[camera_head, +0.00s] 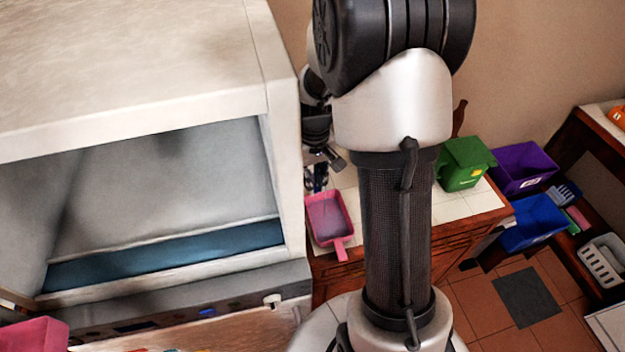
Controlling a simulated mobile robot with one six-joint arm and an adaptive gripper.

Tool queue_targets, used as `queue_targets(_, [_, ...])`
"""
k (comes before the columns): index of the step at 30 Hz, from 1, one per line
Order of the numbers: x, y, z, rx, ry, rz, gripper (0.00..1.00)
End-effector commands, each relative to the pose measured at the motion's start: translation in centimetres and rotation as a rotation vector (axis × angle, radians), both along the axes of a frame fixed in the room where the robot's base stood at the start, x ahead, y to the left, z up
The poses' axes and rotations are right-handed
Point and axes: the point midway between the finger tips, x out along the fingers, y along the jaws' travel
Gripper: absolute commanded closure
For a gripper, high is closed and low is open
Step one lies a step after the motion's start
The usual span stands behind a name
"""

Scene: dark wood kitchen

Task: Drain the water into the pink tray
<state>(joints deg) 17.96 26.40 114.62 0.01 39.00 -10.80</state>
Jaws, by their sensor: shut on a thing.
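A pink tray-like pan (324,232) with a short handle lies on the pale tiled counter, left of my arm's column. My gripper (319,178) is small and far off, just above the back edge of this pan. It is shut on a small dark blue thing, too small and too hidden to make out. Another pink, box-like thing (35,337) is cut off at the bottom left corner. No water can be made out in this view.
A large pale cabinet (130,60) with an open front fills the left. A green bin (463,165) stands on the counter right of my arm. Purple (520,168) and blue (538,225) bins and a white basket (603,262) are farther right. Tiled floor lies below.

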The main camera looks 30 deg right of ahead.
Motion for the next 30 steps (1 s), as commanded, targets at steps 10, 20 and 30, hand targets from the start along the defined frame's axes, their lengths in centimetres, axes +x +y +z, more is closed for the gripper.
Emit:
queue_targets(10, [0.0,0.0,0.0,0.0,-0.001,-0.001,0.71])
queue_targets(20, [0.0,0.0,0.0,0.0,0.0,-0.001,0.67])
queue_targets(30, [0.2,0.0,4.3,-0.003,-0.007,-0.001,0.67])
